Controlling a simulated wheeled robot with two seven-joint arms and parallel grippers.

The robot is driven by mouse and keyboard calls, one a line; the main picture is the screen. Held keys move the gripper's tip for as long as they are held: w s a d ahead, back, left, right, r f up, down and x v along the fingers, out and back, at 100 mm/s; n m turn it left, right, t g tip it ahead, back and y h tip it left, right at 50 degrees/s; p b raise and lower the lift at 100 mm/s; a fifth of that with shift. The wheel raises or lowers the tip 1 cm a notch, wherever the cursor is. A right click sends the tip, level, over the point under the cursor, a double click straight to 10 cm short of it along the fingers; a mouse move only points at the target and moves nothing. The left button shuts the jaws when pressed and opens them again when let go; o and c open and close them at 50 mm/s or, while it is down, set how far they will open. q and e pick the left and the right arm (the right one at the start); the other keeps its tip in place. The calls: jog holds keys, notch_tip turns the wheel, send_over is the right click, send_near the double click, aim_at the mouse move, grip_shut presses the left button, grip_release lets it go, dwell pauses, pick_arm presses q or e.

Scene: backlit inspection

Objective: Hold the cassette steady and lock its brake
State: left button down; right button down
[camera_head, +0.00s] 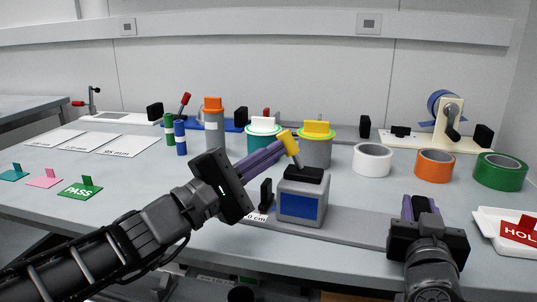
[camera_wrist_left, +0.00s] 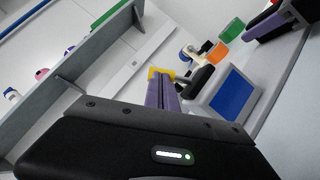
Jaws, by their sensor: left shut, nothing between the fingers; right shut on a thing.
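The cassette is a grey box (camera_head: 301,205) with a blue front panel, on a long grey base strip (camera_head: 350,226). Its brake lever has a yellow handle (camera_head: 289,142) that rises from a black top and leans left. My left gripper (camera_head: 282,147) is shut and empty, its purple fingertips right by the yellow handle; I cannot tell whether they touch. In the left wrist view the handle (camera_wrist_left: 157,73) shows just beyond the fingertips.
Teal (camera_head: 264,144) and grey (camera_head: 316,150) canisters stand close behind the cassette. White (camera_head: 373,159), orange (camera_head: 435,165) and green (camera_head: 501,171) tape rolls stand to the right. A HOLD tray (camera_head: 487,222) is at the right edge.

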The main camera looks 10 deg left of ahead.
pick_arm(q)
jog(key=shift+d+r+m+g, duration=0.2)
jog(key=shift+d+m+g, duration=0.1)
jog(key=shift+m, duration=0.1)
pick_arm(e)
jog(key=shift+f, duration=0.3)
pick_arm(q)
jog(key=d+m+g, duration=0.1)
jog(key=r+m+g, duration=0.1)
jog(key=m, duration=0.1)
jog(key=shift+s+d+r+m+y, duration=0.15)
jog(key=shift+d+r+m+y, duration=0.05)
jog(key=shift+d+m+y, duration=0.15)
jog(key=d+m, duration=0.1)
jog(key=d+m+g+y, duration=0.1)
jog(key=shift+r+m+y, duration=0.25)
jog(key=shift+r+m, duration=0.05)
jog(key=shift+m, duration=0.05)
jog(key=shift+s+d+m+g, duration=0.15)
jog(key=shift+d+m+g, duration=0.15)
jog(key=shift+d, duration=0.15)
jog(key=shift+d+f, duration=0.1)
jog(key=shift+d, duration=0.6)
jog(key=shift+s, duration=0.1)
jog(key=r+v, duration=0.2)
jog(key=v, duration=1.2)
jog(key=shift+d, duration=0.4)
